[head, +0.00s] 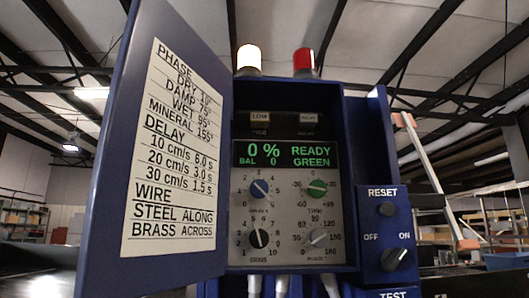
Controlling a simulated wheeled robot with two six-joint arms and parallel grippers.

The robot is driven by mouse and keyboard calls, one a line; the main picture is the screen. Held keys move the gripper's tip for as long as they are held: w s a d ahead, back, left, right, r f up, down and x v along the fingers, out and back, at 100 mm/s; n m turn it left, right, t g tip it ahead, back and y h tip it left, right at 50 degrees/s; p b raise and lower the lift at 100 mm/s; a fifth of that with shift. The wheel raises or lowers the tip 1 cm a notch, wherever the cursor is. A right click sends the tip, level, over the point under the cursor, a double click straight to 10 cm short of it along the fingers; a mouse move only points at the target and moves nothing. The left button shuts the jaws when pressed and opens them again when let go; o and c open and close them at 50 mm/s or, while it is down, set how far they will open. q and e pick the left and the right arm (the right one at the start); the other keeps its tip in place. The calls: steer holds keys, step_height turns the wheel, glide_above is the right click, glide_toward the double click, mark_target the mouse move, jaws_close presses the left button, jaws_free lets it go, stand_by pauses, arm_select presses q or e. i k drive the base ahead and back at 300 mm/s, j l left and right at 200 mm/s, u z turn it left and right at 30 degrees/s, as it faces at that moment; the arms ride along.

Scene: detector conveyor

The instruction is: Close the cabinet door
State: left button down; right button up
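The blue cabinet door (200,55) stands open, swung out to the left of the cabinet towards me. A white label (180,150) with printed settings is on its inner face. The blue cabinet (352,180) is open at the front. Inside it, a panel (240,215) carries several knobs and a display (290,154) reading "0 %", "BAL 0" and "READY GREEN". Neither of my grippers shows in the head view.
A white lamp (249,58) and a red lamp (303,60) stand on top of the cabinet. A blue control box (385,232) with a RESET button and an OFF/ON knob adjoins its right side. White cables (281,285) leave the panel's bottom. Shelves (22,220) stand in the far left background.

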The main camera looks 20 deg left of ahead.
mark_target(156, 219)
steer(key=j+z, duration=0.45)
steer(key=j, duration=0.7)
steer(key=j+z, duration=0.45)
steer(key=j, duration=0.7)
steer(key=k, duration=0.05)
